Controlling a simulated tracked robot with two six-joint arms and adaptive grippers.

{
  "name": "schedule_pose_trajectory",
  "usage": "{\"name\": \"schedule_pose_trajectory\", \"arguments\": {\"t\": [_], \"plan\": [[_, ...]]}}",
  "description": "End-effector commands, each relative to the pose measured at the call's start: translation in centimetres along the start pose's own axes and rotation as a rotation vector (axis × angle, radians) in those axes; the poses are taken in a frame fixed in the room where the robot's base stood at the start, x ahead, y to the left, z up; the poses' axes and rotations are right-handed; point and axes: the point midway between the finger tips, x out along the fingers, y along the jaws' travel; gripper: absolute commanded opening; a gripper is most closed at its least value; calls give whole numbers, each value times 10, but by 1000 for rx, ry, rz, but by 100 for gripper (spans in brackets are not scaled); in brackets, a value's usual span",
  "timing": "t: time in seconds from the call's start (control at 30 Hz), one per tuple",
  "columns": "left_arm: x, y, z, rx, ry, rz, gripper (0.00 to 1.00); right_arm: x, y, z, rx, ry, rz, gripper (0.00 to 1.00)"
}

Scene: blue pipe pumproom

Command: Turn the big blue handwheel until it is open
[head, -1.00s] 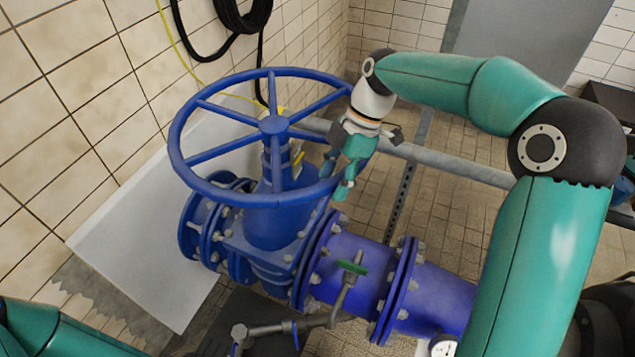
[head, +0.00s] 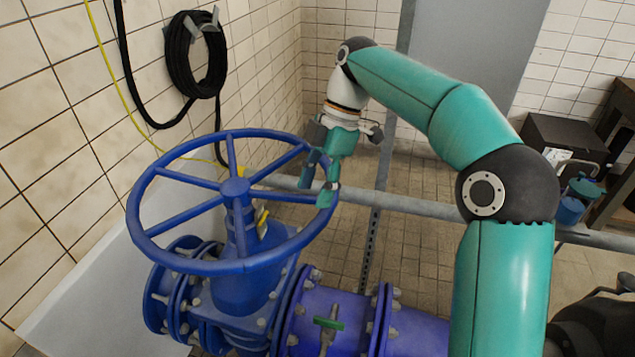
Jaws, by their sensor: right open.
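The big blue handwheel (head: 236,188) sits on top of a blue valve body (head: 240,284) at the left of the head view. Its rim and several spokes are all in sight. My right gripper (head: 317,190) is open at the right side of the wheel, with its fingers pointing down. In the picture its fingers overlap the right part of the rim. I cannot tell whether they touch it. My left gripper is not in view.
A blue flanged pipe (head: 412,333) runs right from the valve, with a small green-handled valve (head: 329,324) on it. A grey rail (head: 420,206) passes behind. A black hose coil (head: 196,56) hangs on the tiled wall. Dark furniture stands at the far right.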

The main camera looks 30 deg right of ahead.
Motion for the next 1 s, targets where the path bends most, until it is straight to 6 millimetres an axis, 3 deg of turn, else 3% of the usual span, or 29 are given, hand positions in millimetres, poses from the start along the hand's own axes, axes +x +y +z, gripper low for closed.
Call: {"name": "schedule_pose_trajectory", "arguments": {"t": [0.5,0.6,0.67,0.83,1.0], "plan": [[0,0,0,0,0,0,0,-7,-5,4,39,-15,-21,56],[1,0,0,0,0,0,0,-20,-12,19,119,-101,-41,56],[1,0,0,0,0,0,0,-29,-12,18,147,-178,-47,56],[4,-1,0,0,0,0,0,-45,-5,-24,119,-360,-18,56],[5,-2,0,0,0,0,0,-39,0,-69,15,-392,5,56]]}}
